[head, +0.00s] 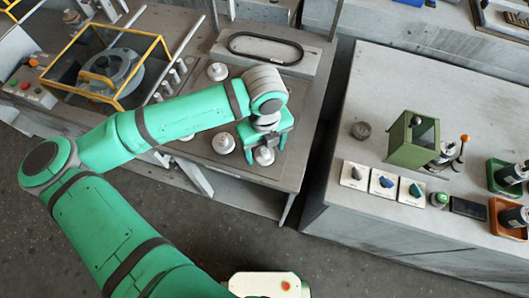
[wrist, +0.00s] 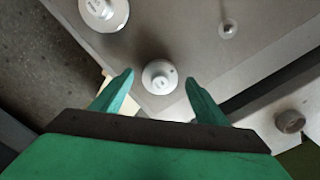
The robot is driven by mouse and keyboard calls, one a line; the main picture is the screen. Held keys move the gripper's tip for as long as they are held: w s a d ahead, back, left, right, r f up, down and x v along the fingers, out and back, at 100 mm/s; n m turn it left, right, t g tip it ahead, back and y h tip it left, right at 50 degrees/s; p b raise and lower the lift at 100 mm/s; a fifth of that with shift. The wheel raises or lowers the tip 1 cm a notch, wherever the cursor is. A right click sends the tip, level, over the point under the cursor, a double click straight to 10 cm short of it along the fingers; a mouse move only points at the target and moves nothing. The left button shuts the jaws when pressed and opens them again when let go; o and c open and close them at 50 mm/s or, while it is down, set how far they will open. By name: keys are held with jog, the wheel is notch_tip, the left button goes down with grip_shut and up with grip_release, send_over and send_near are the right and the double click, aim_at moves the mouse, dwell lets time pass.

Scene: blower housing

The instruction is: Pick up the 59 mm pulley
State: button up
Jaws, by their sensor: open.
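Several pale metal pulleys stand on the grey mat of the left bench. One small pulley (head: 264,157) is at the mat's front right, right under my gripper (head: 264,147). In the wrist view this small pulley (wrist: 160,77) sits between the two open green fingertips of my gripper (wrist: 160,80), with a gap on each side. A larger stepped pulley (head: 224,143) stands to its left and shows at the top left of the wrist view (wrist: 104,11). Another pulley (head: 217,71) stands farther back. No size marks are readable, so I cannot tell which is 59 mm.
The left bench holds a yellow-framed housing (head: 108,68) and a black belt on a plate (head: 264,48). A gap separates it from the right bench (head: 400,85), which bears a small grey cylinder (head: 361,130), a green box (head: 412,140) and switches (head: 383,183).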

jog(key=shift+f, duration=0.4)
jog(key=shift+c, duration=0.3)
jog(key=c, duration=1.1)
jog(key=shift+r, duration=0.1)
